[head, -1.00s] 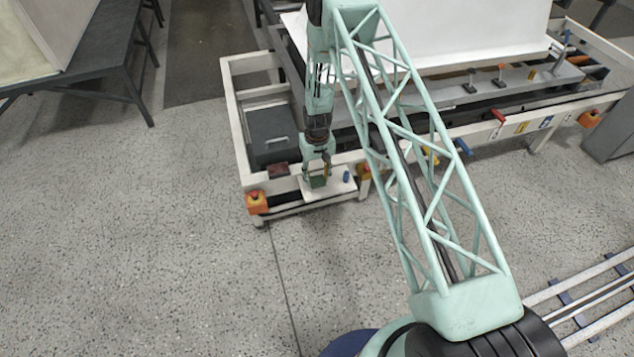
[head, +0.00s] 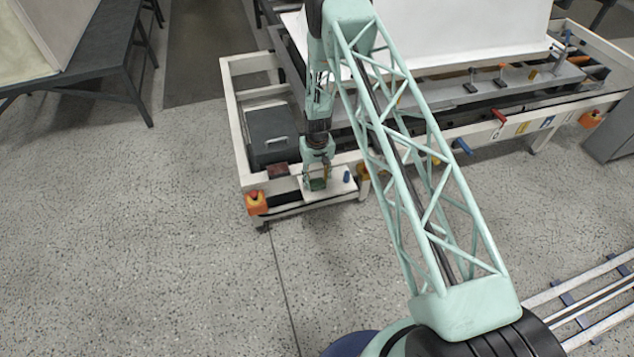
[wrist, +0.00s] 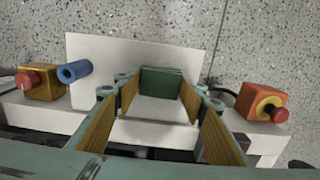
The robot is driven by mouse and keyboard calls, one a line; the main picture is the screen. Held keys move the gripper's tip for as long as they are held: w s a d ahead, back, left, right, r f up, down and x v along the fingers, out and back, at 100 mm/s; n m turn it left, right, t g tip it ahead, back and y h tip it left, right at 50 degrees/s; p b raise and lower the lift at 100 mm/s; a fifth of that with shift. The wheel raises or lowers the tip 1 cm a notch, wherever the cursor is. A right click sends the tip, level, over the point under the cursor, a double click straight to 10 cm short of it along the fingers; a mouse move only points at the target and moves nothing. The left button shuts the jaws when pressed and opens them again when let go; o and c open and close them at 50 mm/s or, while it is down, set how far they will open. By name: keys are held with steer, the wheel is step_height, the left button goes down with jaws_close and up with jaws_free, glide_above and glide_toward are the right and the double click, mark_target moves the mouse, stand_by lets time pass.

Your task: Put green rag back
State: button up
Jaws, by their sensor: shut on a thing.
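The green rag (head: 317,184) shows as a small dark green folded block at the white shelf (head: 341,188) on the frame's near left end. In the wrist view the rag (wrist: 162,83) sits between the tips of my gripper (wrist: 160,90), in front of the white shelf (wrist: 105,48). My gripper (head: 316,179) points down in the head view and is shut on the rag. Whether the rag touches the shelf cannot be told.
A blue cylinder (wrist: 74,71) is on the shelf, left of my gripper in the wrist view. A dark grey case (head: 272,135) sits behind. The floor in front is clear.

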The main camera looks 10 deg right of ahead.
mark_target(317, 182)
steer(key=shift+f, duration=0.25)
steer(key=o, duration=1)
steer(key=shift+o, duration=0.2)
steer(key=shift+r, duration=0.2)
step_height(317, 182, up, 12)
steer(key=p, duration=0.2)
steer(key=shift+p, duration=0.35)
steer(key=shift+r, duration=0.15)
stand_by(0.4)
